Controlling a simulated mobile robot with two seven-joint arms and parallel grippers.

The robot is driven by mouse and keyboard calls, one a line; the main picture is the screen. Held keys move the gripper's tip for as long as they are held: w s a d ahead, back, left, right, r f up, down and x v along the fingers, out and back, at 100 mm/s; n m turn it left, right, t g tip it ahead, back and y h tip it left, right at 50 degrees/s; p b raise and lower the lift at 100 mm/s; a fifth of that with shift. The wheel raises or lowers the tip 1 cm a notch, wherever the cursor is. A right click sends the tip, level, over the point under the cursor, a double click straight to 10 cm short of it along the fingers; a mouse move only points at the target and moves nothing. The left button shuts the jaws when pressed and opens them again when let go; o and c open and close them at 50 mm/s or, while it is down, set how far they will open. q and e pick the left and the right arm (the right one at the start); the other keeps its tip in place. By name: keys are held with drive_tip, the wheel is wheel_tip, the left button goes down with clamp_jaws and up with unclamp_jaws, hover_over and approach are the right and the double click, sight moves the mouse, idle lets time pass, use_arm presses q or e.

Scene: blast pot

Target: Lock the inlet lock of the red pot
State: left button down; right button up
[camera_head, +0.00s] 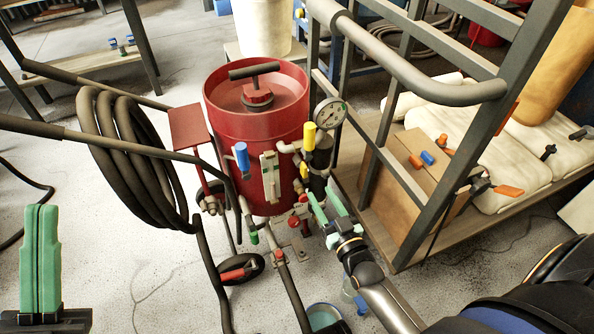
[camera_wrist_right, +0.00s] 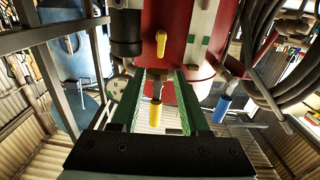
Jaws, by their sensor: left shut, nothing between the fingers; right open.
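The red pot (camera_head: 250,160), with a black T-handle (camera_head: 254,70) on its lid, stands in the middle of the head view. Its front carries a blue-handled lever (camera_head: 241,156), an upper yellow lever (camera_head: 309,136) and a smaller yellow part (camera_head: 304,171). No label shows which is the inlet lock. My right gripper (camera_head: 328,205) is open, low at the pot's right front. In the right wrist view the pot (camera_wrist_right: 165,20) is inverted; a yellow lever (camera_wrist_right: 156,114) appears between my green fingers, contact unclear. My left gripper (camera_head: 40,260) is shut and empty at lower left.
A coiled black hose (camera_head: 125,150) hangs left of the pot. A grey metal frame (camera_head: 440,130) and a wooden shelf with sacks (camera_head: 510,165) stand close on the right. Pipes and a bucket (camera_head: 322,317) are on the floor.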

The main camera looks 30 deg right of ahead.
sight(306, 169)
drive_tip(key=w+b, duration=0.1)
drive_tip(key=w, duration=0.2)
drive_tip(key=w+b, duration=0.1)
drive_tip(key=w, duration=0.3)
drive_tip(key=w+b, duration=0.1)
drive_tip(key=w, duration=0.3)
drive_tip(key=shift+w+d, duration=0.2)
drive_tip(key=shift+d, duration=0.1)
use_arm(q)
drive_tip(key=f, duration=0.1)
drive_tip(key=f+h, duration=0.1)
drive_tip(key=f, duration=0.1)
drive_tip(key=shift+s+d, duration=0.15)
drive_tip(key=shift+s, duration=0.05)
use_arm(e)
clamp_jaws()
